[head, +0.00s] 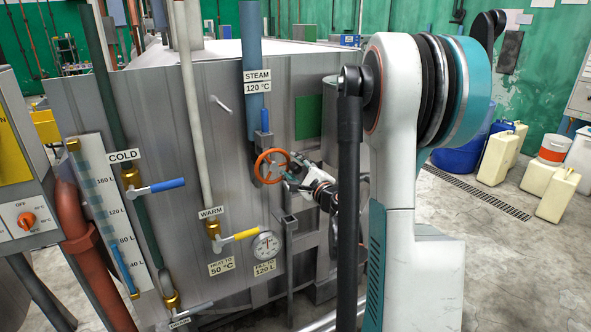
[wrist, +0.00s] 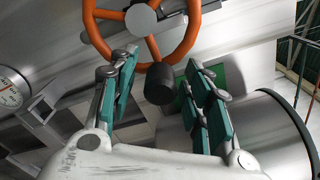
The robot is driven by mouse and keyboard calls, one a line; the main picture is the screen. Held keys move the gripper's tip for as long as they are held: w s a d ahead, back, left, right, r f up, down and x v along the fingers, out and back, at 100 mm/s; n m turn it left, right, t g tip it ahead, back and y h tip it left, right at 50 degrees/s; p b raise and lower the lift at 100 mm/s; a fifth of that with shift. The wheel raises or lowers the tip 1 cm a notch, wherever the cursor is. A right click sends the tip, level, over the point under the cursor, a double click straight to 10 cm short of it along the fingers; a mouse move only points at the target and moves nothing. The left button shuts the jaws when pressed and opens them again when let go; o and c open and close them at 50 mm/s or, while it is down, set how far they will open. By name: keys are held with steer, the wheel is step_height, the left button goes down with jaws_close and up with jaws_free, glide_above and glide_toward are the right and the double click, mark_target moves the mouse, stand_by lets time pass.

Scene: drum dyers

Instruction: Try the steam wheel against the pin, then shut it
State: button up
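The steam wheel (head: 258,165) is an orange handwheel below the blue steam pipe (head: 252,45), in front of the grey machine. In the wrist view its orange rim and spoke (wrist: 152,48) fill the top, with a grey hub. A dark cylindrical knob (wrist: 160,88) shows at the rim's lower side. My gripper (head: 288,170) is just right of the wheel. In the wrist view my gripper (wrist: 159,68) is open, its teal-padded fingers either side of the knob with gaps visible. A small blue upright piece (head: 264,120) stands above the wheel; I cannot tell if it is the pin.
The blue-handled cold valve (head: 167,185) and yellow-handled warm valve (head: 240,235) sit left of the wheel. A round gauge (head: 266,245) is below; it also shows in the wrist view (wrist: 12,90). Jugs (head: 558,195) stand at the right on open floor.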

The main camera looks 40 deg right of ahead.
jaws_close()
steer(key=shift+r+n, duration=0.35)
steer(key=shift+n, duration=0.25)
steer(key=shift+o, duration=0.6)
jaws_free()
steer(key=shift+s, duration=0.15)
steer(key=v, duration=1.1)
steer(key=shift+s, duration=0.35)
steer(key=shift+f, duration=0.1)
